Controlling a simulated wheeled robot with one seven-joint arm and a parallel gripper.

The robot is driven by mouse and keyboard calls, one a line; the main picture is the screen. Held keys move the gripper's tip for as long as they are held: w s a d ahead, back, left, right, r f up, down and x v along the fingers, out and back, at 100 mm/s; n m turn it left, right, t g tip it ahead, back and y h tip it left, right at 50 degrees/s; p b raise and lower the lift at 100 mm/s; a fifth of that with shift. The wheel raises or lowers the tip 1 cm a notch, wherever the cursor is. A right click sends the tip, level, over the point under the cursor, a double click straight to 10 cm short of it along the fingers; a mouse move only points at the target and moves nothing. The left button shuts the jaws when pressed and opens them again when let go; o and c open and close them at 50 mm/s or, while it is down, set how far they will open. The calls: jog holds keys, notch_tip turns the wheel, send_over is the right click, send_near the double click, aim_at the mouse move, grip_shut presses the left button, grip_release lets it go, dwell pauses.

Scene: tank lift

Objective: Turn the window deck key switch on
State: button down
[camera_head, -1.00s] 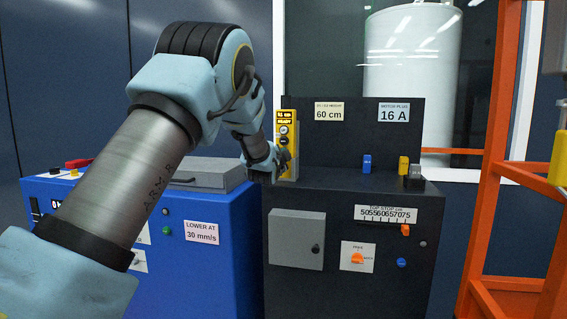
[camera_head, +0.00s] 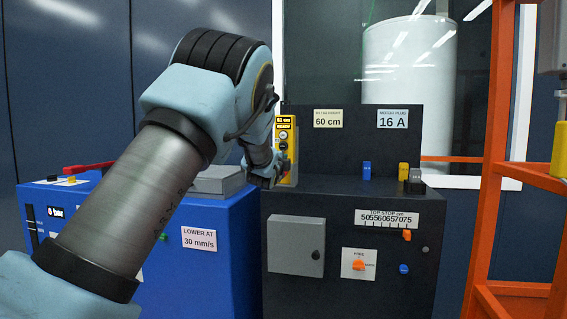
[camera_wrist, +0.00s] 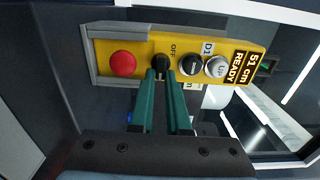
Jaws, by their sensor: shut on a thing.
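The yellow control box (camera_head: 293,176) stands upright at the left end of the dark console. The wrist view shows the yellow box (camera_wrist: 203,48) lying sideways, with a red button (camera_wrist: 123,63), a black key switch (camera_wrist: 161,61) marked OFF beside it, a black knob (camera_wrist: 191,64), a pale round control (camera_wrist: 216,67) and a display reading 51 cm READY. My gripper (camera_wrist: 161,78) has its two teal fingers around the black key switch and is shut on it. The fingertips partly hide the switch. In the head view my wrist covers part of the box.
The dark console (camera_head: 340,200) carries a grey door (camera_head: 295,246), an orange rotary switch (camera_head: 358,265) and small blue and yellow blocks on its top. A blue cabinet (camera_head: 200,275) stands to the left. An orange frame (camera_head: 492,170) rises at the right.

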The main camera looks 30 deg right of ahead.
jog(key=c, duration=0.9)
grip_release()
jog(key=b+v, duration=0.1)
jog(key=v, duration=0.9)
jog(key=shift+s+a, duration=0.3)
